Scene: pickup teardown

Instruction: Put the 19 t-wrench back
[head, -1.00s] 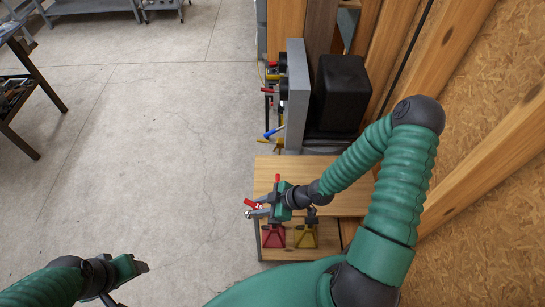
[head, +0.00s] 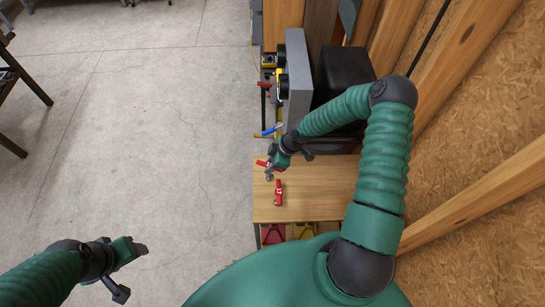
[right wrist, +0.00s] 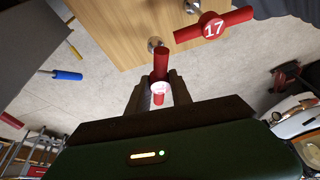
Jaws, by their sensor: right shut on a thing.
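My right gripper (head: 270,163) is shut on a red t-wrench (head: 262,163) above the far part of the wooden bench top (head: 325,185). In the right wrist view the held t-wrench (right wrist: 161,62) sits between the two fingers (right wrist: 158,97). Its metal end points away from me, and the number on its white label cannot be read. A second red t-wrench (head: 278,193) lies on the bench; the right wrist view shows "17" on this other wrench (right wrist: 212,27). My left gripper (head: 138,250) is over the floor at lower left, apart from everything; its jaw opening is unclear.
A grey upright panel (head: 298,80) with tools on its left side stands beyond the bench. A blue-handled tool (head: 271,130) is low on it. Red (head: 272,234) and yellow (head: 303,230) items sit below the bench's near edge. Open floor lies left.

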